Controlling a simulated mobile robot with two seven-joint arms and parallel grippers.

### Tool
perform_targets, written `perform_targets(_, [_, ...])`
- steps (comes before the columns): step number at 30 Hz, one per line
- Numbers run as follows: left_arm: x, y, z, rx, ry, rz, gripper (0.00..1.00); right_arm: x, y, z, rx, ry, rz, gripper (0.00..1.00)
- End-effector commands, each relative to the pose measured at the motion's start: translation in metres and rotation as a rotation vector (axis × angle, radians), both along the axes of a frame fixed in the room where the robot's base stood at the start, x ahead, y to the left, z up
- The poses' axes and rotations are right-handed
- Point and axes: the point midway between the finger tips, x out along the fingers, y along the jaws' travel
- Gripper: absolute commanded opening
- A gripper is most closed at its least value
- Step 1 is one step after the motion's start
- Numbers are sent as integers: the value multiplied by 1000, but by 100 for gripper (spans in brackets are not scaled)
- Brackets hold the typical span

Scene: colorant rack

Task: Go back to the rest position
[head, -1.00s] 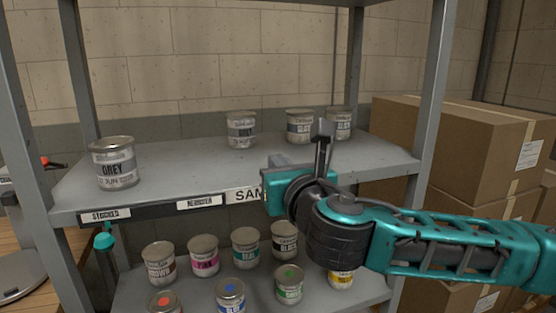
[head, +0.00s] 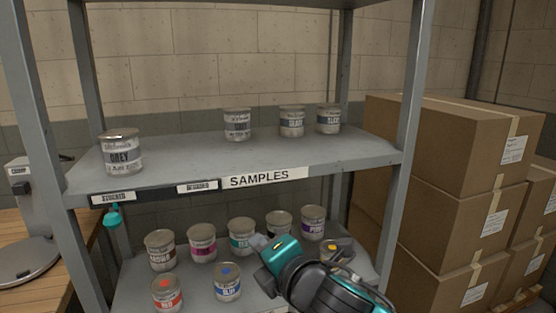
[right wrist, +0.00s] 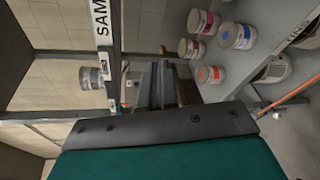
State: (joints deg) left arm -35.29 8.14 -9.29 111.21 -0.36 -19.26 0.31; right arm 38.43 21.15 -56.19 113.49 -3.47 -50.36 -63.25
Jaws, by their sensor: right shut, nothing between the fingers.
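My right gripper shows in the right wrist view (right wrist: 160,85) with its fingers together and nothing between them. In the head view my teal right arm reaches in from the bottom, in front of the lower shelf; its fingertips are hard to make out there. The grey can (head: 121,152) stands upright at the left of the upper shelf (head: 200,155), apart from the gripper. Three more grey-labelled cans, one of them at the middle back (head: 237,124), stand along the upper shelf's back. My left gripper is not in view.
The lower shelf holds several coloured cans, including a red one (head: 167,294), a blue one (head: 227,282) and a purple one (head: 312,223). My right arm hides part of that shelf. Cardboard boxes (head: 450,145) are stacked at the right. A wooden table (head: 75,240) stands at the left.

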Motion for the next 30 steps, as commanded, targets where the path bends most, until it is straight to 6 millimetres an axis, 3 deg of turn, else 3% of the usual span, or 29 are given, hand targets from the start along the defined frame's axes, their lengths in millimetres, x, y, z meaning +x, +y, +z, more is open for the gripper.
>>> perform_targets(1, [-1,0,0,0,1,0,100,-5,-3,-20,108,89,-22,0])
perform_targets(5, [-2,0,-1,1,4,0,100,-16,-17,-60,377,287,-99,0])
perform_targets(11, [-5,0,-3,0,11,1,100,-40,-54,-130,768,561,-282,0])
perform_targets(17, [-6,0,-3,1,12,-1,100,-86,-107,-208,1127,776,-539,0])
perform_targets(21, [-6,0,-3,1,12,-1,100,-131,-149,-257,1342,867,-738,0])
perform_targets(25, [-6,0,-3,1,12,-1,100,-170,-181,-288,1479,903,-885,0])
perform_targets(30, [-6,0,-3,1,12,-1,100,-196,-202,-305,1562,911,-979,0])
